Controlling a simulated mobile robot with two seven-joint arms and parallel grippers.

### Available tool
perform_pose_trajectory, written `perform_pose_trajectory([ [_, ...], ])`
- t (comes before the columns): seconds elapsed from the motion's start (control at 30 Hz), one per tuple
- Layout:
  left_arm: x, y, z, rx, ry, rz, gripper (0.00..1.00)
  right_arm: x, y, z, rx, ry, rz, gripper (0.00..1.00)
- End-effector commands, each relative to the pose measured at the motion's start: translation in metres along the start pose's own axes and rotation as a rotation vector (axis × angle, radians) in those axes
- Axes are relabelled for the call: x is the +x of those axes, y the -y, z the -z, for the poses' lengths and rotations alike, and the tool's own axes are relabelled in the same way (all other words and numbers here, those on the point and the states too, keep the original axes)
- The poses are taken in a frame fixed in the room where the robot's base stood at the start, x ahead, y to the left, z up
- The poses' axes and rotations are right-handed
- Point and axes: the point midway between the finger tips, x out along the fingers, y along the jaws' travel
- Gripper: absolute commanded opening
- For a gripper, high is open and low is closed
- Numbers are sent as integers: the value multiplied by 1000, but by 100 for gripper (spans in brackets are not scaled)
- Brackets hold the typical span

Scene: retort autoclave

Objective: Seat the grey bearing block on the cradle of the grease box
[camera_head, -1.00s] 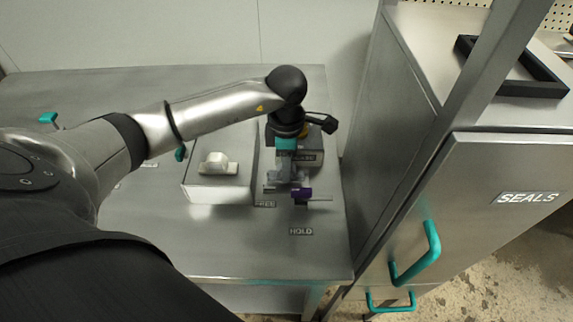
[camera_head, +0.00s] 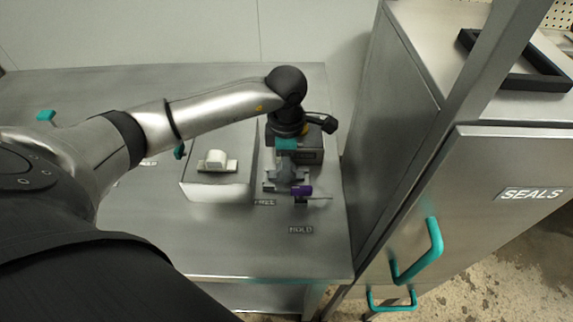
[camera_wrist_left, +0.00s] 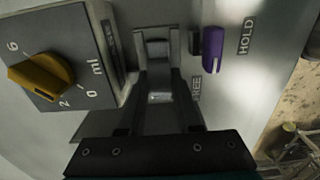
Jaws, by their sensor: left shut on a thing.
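My left gripper (camera_head: 285,178) points down in front of the grease box (camera_head: 310,150), which has a yellow dial (camera_wrist_left: 42,80) marked in ml. In the left wrist view its jaws (camera_wrist_left: 158,88) are shut on the grey bearing block (camera_wrist_left: 157,62), which sits between the fingertips. The block is at the cradle area beside the dial box; whether it rests fully on the cradle is hidden by the fingers. A purple lever (camera_head: 302,191) stands just right of the gripper, and it also shows in the left wrist view (camera_wrist_left: 214,48). My right gripper is not in view.
A pale block (camera_head: 217,160) rests on a light box (camera_head: 215,190) to the left. The SEALS cabinet (camera_head: 490,230) bounds the right side. The front bench is clear.

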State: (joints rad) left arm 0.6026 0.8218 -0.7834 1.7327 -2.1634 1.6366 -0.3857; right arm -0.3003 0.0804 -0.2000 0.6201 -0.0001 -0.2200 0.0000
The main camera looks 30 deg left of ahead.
Motion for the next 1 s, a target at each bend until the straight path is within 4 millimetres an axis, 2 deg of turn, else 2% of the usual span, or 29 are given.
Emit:
perform_pose_trajectory([
  [0.43,-2,0,0,0,1,0,0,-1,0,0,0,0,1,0],
  [1.0,6,0,0,0,0,0,0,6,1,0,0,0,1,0],
])
